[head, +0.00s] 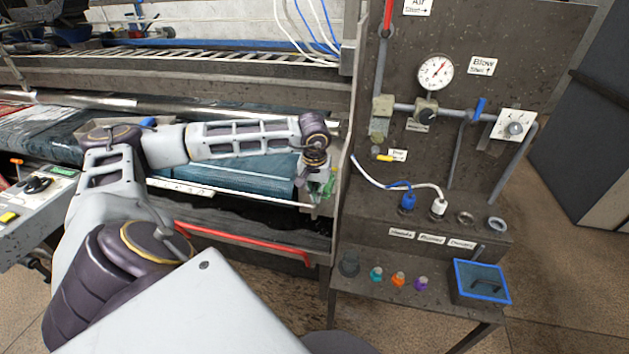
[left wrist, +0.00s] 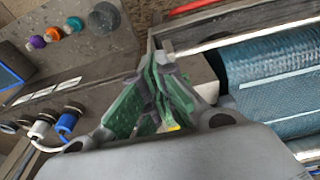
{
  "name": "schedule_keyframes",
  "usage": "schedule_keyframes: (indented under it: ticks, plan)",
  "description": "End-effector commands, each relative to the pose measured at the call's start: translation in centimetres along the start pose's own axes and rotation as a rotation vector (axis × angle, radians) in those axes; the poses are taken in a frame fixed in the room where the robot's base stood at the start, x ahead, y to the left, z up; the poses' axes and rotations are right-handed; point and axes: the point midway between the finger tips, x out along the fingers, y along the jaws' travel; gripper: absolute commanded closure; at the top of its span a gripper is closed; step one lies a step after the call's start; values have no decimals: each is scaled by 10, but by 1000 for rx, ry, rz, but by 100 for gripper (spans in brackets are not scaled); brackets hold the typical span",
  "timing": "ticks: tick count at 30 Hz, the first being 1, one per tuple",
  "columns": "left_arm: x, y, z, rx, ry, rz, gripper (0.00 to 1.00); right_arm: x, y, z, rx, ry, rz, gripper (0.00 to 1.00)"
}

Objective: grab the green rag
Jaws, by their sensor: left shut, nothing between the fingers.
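My left gripper (head: 319,188) is at the right end of the machine, beside the left edge of the dark panel. It also shows in the left wrist view (left wrist: 157,68), where its fingers come together at the tips with nothing between them. Green surfaces show along the fingers, and a small green patch shows beside the gripper in the head view. I cannot make out a separate green rag with certainty in either view. My right gripper is not in view.
The dark panel stand (head: 455,215) carries a gauge (head: 435,73), hose fittings and several small coloured knobs. A blue-rimmed box (head: 480,282) sits on its lower shelf. A red bar (head: 243,242) runs along the machine's front. A blue textured roll (left wrist: 270,85) lies right of the fingers.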

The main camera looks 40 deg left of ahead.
Motion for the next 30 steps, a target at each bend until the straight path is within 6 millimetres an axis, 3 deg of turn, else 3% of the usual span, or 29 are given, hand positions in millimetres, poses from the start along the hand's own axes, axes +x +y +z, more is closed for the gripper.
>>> schedule_keyframes:
  ticks: [9,20,30]
  plan:
    - [-3,-1,21,-1,0,-2,100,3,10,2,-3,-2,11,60]
    - [-4,0,23,-1,0,-1,100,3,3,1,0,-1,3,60]
    - [-19,6,14,0,22,17,59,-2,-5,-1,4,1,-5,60]
